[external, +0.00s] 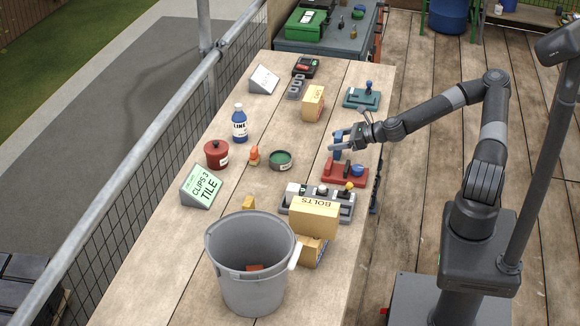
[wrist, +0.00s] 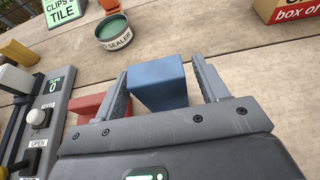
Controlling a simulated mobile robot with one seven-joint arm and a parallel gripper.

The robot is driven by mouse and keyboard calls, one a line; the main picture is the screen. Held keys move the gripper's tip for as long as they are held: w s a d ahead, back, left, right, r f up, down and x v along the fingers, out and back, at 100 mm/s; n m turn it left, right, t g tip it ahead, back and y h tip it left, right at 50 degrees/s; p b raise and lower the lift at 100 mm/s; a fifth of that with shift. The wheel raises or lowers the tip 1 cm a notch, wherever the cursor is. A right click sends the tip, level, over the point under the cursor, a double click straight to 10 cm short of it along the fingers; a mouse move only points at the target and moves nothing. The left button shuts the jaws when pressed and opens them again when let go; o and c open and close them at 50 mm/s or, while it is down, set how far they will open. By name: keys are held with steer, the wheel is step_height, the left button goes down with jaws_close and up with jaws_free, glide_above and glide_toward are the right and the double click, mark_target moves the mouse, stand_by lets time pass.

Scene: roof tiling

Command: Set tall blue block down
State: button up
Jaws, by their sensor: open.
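The tall blue block (wrist: 157,82) is between the two fingers of my gripper (wrist: 160,74) in the wrist view, with a narrow gap beside it. In the external view the block (external: 337,152) is partly hidden by my gripper (external: 338,142), which is open around its upper part. The block looks upright. I cannot tell whether its bottom rests on the red base.
A grey switch panel (external: 320,200) and BOLTS box (external: 315,218) stand nearer the camera. A green sealer tin (external: 281,160) is left, a teal base (external: 362,98) and yellow clips box (external: 313,102) behind. A grey bucket (external: 250,225) stands in front.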

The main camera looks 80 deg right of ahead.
steer(key=shift+r, duration=0.2)
steer(key=v, duration=1.2)
stand_by(0.4)
